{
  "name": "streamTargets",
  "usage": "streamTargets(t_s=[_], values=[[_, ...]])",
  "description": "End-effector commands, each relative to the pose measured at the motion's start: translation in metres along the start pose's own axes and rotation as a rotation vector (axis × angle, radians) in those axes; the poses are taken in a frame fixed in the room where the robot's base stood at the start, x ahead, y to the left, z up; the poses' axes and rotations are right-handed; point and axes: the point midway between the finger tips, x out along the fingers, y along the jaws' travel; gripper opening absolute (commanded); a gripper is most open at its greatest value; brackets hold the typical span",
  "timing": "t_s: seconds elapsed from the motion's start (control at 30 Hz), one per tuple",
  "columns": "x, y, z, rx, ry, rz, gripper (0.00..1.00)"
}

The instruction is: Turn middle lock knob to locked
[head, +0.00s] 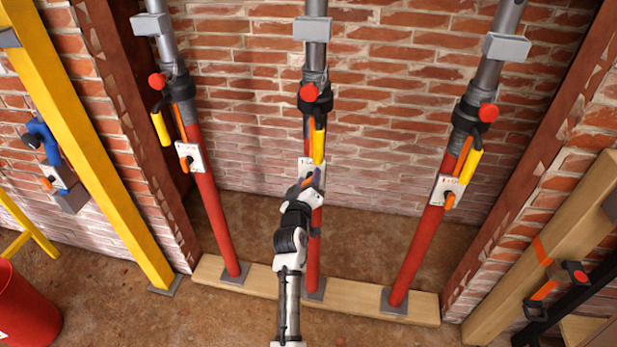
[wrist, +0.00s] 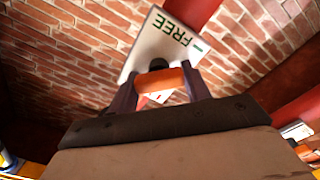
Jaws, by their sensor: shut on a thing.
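The middle red prop (head: 313,245) stands upright with a white lock plate (head: 306,165) on it. The wrist view shows this plate (wrist: 160,45) close up, with the green word FREE readable. The orange lock knob (wrist: 163,81) sits between the two fingers of my gripper (wrist: 165,90), which is shut on it. In the head view my gripper (head: 308,184) reaches up to the plate from below and hides most of the knob. The knob's exact pointing direction against the plate marks cannot be told.
A left prop (head: 210,215) and a right prop (head: 418,250) carry similar plates and orange knobs. The middle prop's yellow handle (head: 319,146) hangs just above my gripper. All three stand on a wooden plank (head: 345,300). Brick wall lies behind.

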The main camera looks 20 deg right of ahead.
Motion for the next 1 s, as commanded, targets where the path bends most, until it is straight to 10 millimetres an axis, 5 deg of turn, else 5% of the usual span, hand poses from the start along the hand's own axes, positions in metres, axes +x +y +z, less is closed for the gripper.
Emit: streamTargets(t_s=[0.6, 1.0], values=[[-0.0003, -0.0018, -0.0002, -0.561, -0.001, -0.003, 0.24], [-0.0001, -0.0030, 0.0017, -0.767, -0.002, -0.002, 0.24]])
